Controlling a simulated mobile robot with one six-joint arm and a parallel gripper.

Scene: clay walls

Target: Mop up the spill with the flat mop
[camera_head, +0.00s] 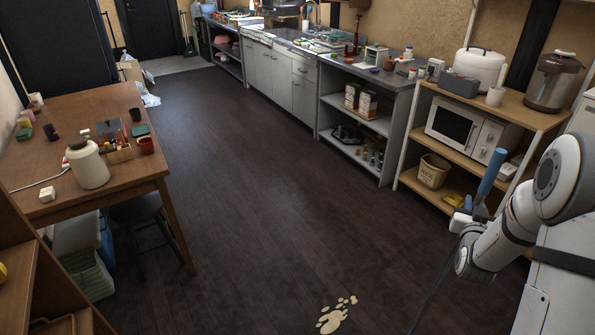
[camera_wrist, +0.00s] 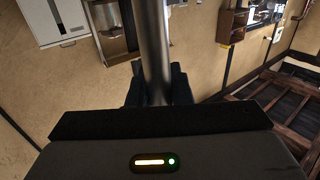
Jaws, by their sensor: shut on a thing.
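A pale cream spill (camera_head: 333,320) lies on the dark wood floor at the bottom middle of the head view, one larger blotch with several small drops beside it. My gripper (camera_head: 468,217) is at the right of that view, above the floor. It is shut on the flat mop's handle (camera_head: 490,173), whose blue upper end sticks up above it. The thin dark pole slants down and left, out of the bottom edge to the right of the spill. The mop's head is hidden.
A wooden table (camera_head: 60,165) with a jar and cups stands at the left, a stool (camera_head: 143,208) under its edge. A shelf rack (camera_head: 455,185) with a microwave (camera_head: 468,130) and a counter (camera_head: 340,70) line the right.

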